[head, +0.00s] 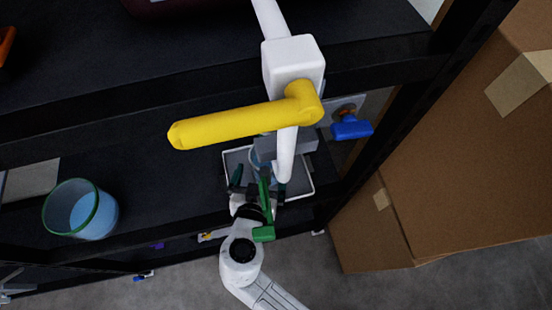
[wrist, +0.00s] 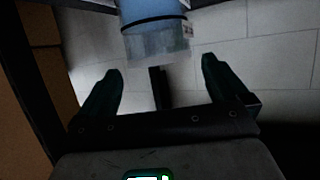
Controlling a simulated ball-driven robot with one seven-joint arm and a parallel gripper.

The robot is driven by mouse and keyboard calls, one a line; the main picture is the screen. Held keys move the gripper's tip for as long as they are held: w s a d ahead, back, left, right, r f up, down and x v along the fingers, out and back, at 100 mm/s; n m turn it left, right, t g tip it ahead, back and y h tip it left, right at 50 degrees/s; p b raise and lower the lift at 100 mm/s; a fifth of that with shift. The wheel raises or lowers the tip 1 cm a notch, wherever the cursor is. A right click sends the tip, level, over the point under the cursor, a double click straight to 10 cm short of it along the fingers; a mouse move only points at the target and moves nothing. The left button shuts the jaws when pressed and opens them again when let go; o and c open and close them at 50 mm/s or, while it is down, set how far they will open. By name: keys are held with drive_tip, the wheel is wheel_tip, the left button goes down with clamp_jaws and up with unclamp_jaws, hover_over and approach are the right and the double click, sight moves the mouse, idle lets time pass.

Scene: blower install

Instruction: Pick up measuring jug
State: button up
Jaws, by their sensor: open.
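My gripper (head: 259,181) is open at the front of a shelf, its fingers pointing toward a grey tray with a pale rim (head: 308,180). In the wrist view, a see-through blue cylinder (wrist: 153,30) with a dark band and small label shows ahead of my open fingers (wrist: 161,68), with nothing gripped. It looks like the jug, but its upper part is cut off. In the head view, a bluish vessel (head: 258,158) in the tray is mostly hidden by my arm and gripper. Another see-through vessel with a green rim and blue contents (head: 80,210) stands at the left.
A dark shelf unit (head: 150,185) surrounds the tray. A blue-handled valve (head: 351,127) is to the right. Large cardboard boxes (head: 450,160) fill the right side. Grey floor (head: 440,285) is open in front.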

drive_tip(key=p, duration=0.2)
hover_over(267, 155)
drive_tip(key=s, duration=0.3)
wheel_tip(267, 155, down, 3)
drive_tip(key=shift+s+d+f, duration=0.1)
drive_tip(key=shift+s+d, duration=0.1)
drive_tip(key=c, duration=1.7)
drive_tip(key=shift+c, duration=0.2)
drive_tip(key=shift+r, duration=0.25)
